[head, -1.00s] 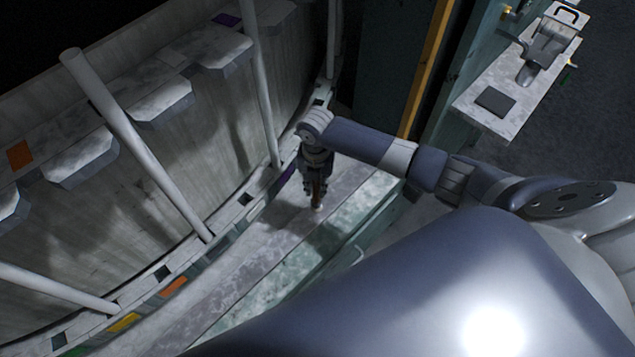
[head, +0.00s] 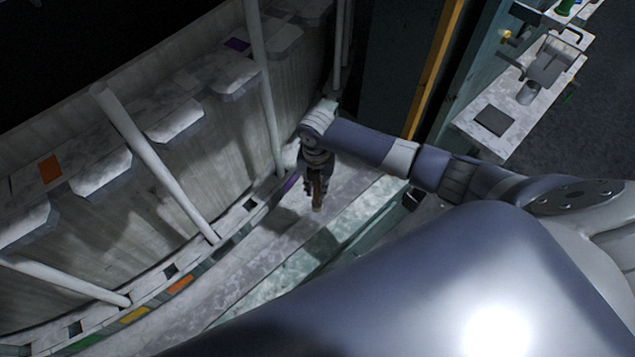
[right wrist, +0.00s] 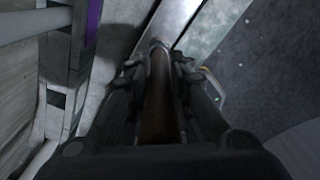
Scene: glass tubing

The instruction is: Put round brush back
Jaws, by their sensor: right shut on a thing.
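My right gripper (head: 315,186) is shut on the brown handle of the round brush (head: 317,199). The gripper points down above the pale floor strip beside the curved wall. In the right wrist view, the brush (right wrist: 159,95) lies between the two fingers of the gripper (right wrist: 168,70), with a paler collar at its far end. The brush head is hard to make out. My left gripper is in neither view.
A curved wall (head: 190,180) with several pale ledges and slanted white posts stands at the left. Its lower rim carries coloured patches, a purple one (head: 290,183) nearest the gripper. A narrow bench (head: 500,110) with a metal fixture is at the upper right.

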